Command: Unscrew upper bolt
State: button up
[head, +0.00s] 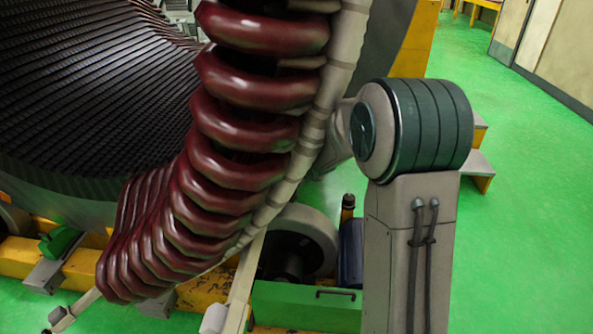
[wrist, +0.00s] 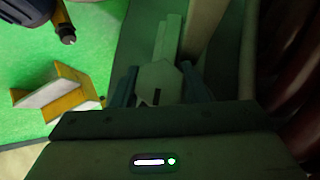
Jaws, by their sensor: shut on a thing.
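In the wrist view, my gripper (wrist: 159,82) is shut, with its two dark fingers on either side of a pale, angular bolt-like piece (wrist: 155,73). This piece has a small dark slot in its face. It appears to be the upper bolt, but the view is dark and I cannot see its thread. A pale bar extends from behind it, and I cannot tell how far the bolt is out. In the head view, my gripper and the held piece are hidden behind the dark red winding coils (head: 240,120).
The coils and a pale curved support bar (head: 335,75) stand close to my arm. The ribbed stator (head: 90,80) fills the left. A roller (head: 300,240) and a green box (head: 305,305) are below. Yellow steps (wrist: 60,90) stand on open green floor (head: 525,200).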

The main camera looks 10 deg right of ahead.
dwell(0.3)
jog(key=o, duration=1)
jog(key=shift+c, duration=0.2)
jog(key=p+v, duration=0.7)
jog(key=v, duration=0.6)
jog(key=shift+s+r, duration=0.25)
jog(key=shift+r, duration=0.05)
jog(key=shift+d, duration=0.1)
